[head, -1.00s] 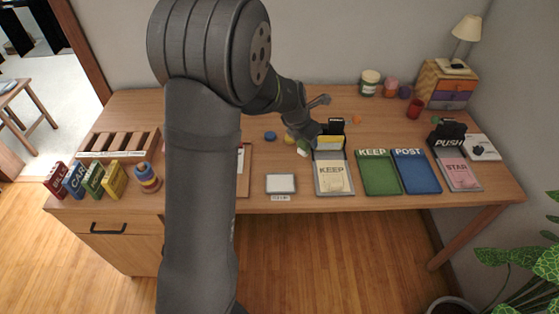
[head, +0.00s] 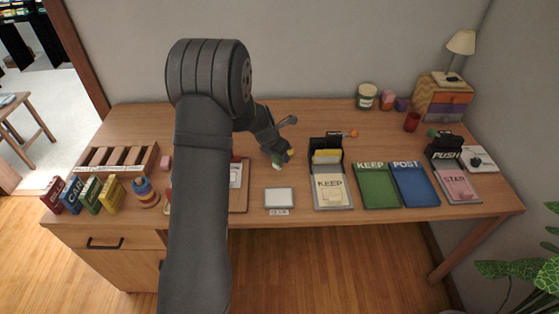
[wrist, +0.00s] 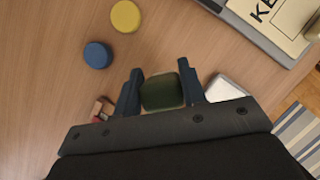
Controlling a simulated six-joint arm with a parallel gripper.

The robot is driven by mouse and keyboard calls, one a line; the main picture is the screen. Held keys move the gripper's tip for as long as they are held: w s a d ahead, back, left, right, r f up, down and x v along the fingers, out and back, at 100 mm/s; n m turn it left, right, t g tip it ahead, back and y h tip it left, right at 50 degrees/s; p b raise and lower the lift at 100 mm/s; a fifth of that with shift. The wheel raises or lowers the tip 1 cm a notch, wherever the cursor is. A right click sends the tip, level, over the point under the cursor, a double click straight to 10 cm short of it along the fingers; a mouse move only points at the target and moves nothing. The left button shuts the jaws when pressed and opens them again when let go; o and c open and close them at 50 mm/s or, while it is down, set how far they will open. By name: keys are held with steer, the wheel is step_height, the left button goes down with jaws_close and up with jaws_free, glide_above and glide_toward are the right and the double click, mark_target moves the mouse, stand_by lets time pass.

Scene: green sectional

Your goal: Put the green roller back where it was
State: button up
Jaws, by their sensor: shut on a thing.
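My gripper (wrist: 160,88) is shut on the green roller (wrist: 160,94), whose dark green block-like body shows between the two blue fingers in the wrist view. In the head view my gripper (head: 280,160) is over the middle of the desk, left of the black-and-grey KEEP holder (head: 333,191). A small green bit of the roller (head: 276,163) shows at the fingertips there. I cannot tell its exact height above the desk.
A yellow disc (wrist: 126,16) and a blue disc (wrist: 97,55) lie nearby; my arm hides the blue one in the head view. A white pad (head: 279,197) lies in front. Green (head: 376,187) and blue (head: 415,186) trays stand right. The back middle desk is mostly clear.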

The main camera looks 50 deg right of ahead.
mark_target(280, 161)
steer(key=shift+f, duration=1.55)
steer(key=o, duration=1)
steer(key=shift+f, duration=0.15)
steer(key=v, duration=1.2)
steer(key=x, duration=1.2)
steer(key=shift+f, duration=0.15)
steer(key=shift+r, duration=1.2)
